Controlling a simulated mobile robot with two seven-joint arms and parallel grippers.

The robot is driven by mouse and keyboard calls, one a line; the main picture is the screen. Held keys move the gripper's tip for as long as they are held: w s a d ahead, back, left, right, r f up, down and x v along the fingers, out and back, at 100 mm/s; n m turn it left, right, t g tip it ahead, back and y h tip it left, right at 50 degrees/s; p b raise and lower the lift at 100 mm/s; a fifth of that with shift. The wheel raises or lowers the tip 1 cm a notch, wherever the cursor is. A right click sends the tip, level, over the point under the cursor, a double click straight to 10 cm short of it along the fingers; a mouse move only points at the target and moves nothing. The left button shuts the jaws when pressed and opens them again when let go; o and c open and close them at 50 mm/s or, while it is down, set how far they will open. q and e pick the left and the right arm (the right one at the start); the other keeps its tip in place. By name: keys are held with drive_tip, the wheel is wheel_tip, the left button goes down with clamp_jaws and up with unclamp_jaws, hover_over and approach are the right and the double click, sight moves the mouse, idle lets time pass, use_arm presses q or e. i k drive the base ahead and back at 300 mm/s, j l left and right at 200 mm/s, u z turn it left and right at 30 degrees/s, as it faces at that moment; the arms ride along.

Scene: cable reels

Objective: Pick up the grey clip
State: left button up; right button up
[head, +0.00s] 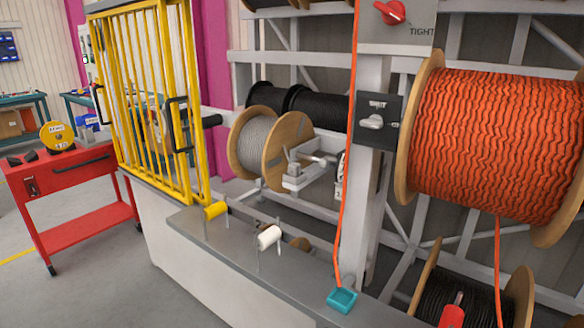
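I cannot make out a grey clip for certain in the head view. A small light grey piece (372,123) sits on a dark plate on the upright post, but it looks like a switch or lever. A grey metal device (305,168) stands in front of the reel of grey cable, and its parts are too small to tell apart. Neither of my grippers is in view.
A large orange cable reel (500,140) is at right. A red cart (75,190) stands left.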

sight(294, 169)
drive_tip(key=i+j+z, duration=0.1)
drive_tip(key=j, duration=0.25)
drive_tip(key=i+j+z, duration=0.1)
drive_tip(key=i+j, duration=0.2)
drive_tip(key=i+j+z, duration=0.1)
drive_tip(key=j, duration=0.3)
drive_tip(key=i+j+z, duration=0.1)
drive_tip(key=j, duration=0.3)
drive_tip(key=i+j+z, duration=0.1)
drive_tip(key=i+j, duration=0.15)
drive_tip(key=j, duration=0.15)
drive_tip(key=i+j+z, duration=0.1)
drive_tip(key=j, duration=0.3)
drive_tip(key=i+j+z, duration=0.1)
drive_tip(key=j, duration=0.3)
drive_tip(key=i, duration=0.05)
